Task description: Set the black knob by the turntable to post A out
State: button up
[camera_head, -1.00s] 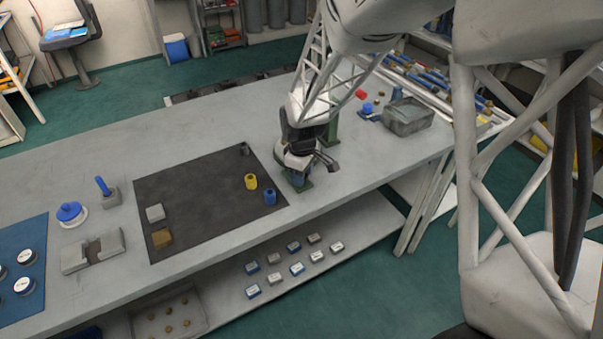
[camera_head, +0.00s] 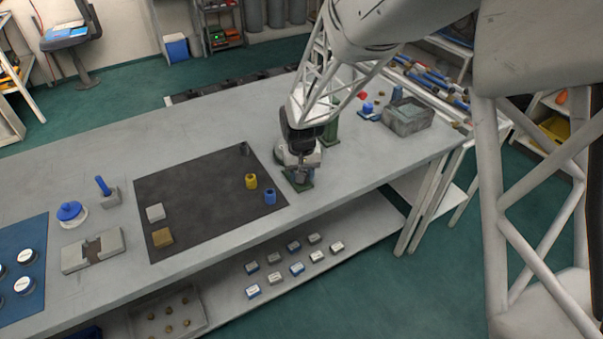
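My gripper (camera_head: 300,172) points down over a small fixture with a green base (camera_head: 304,186) near the front edge of the bench, right of the dark mat. The gripper hides most of this fixture, and I cannot tell whether its fingers are open or shut, or touching it. I cannot make out a black knob; it may be hidden under the gripper. A green upright post (camera_head: 331,133) stands just behind the gripper. I cannot tell for sure which thing is the turntable; a blue round knob on a white disc (camera_head: 70,213) sits far left.
The dark mat (camera_head: 200,195) holds a yellow cylinder (camera_head: 251,181), a blue cylinder (camera_head: 269,196), a grey one and two small blocks. A grey bin (camera_head: 408,117) and a red-topped part (camera_head: 363,96) stand at the right. A lower shelf (camera_head: 235,285) holds small boxes.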

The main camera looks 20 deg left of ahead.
jog(key=shift+m, duration=1.2)
jog(key=o, duration=0.9)
jog(key=shift+r, duration=0.1)
jog(key=shift+r, duration=3.85)
